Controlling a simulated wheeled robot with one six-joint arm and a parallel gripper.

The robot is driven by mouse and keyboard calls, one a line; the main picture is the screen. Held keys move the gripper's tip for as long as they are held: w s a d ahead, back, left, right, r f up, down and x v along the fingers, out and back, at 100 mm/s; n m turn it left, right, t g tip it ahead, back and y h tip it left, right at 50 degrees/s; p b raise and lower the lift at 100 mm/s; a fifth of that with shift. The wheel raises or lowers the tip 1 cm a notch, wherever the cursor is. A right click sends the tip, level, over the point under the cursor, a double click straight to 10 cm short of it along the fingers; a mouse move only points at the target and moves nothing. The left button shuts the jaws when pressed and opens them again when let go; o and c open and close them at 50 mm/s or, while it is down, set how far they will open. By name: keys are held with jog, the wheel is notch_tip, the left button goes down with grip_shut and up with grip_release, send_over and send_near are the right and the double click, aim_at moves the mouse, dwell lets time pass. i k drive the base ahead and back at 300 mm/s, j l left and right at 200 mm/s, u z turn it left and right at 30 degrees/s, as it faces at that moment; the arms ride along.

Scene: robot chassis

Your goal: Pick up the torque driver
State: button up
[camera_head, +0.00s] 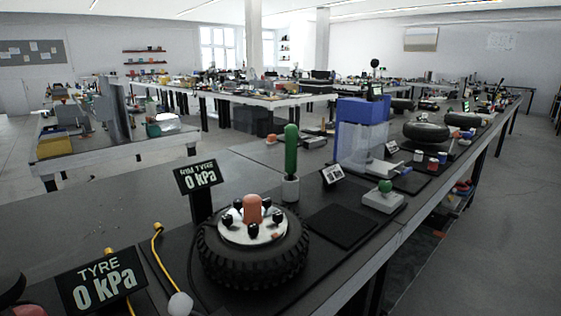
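A green upright handle (291,150), which looks like the torque driver, stands in a short pale holder (291,189) on the dark bench top, just behind the tyre. Its lower end is hidden inside the holder. The black tyre (253,262) lies flat in front of it, with a white rim, an orange centre piece (253,208) and several black knobs around it. My gripper is not in view.
Signs reading 0 kPa (101,281) stand left of the tyre. A flat black pad (341,227), a grey box with a green knob (384,197) and a tall blue bin (362,125) are to the right. A yellow hose (159,252) lies at left.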

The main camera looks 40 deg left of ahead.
aim_at(291, 131)
jog(key=u, duration=1.5)
jog(key=i+l, duration=0.15)
jog(key=l, duration=0.25)
jog(key=i+l, duration=0.2)
jog(key=l, duration=0.15)
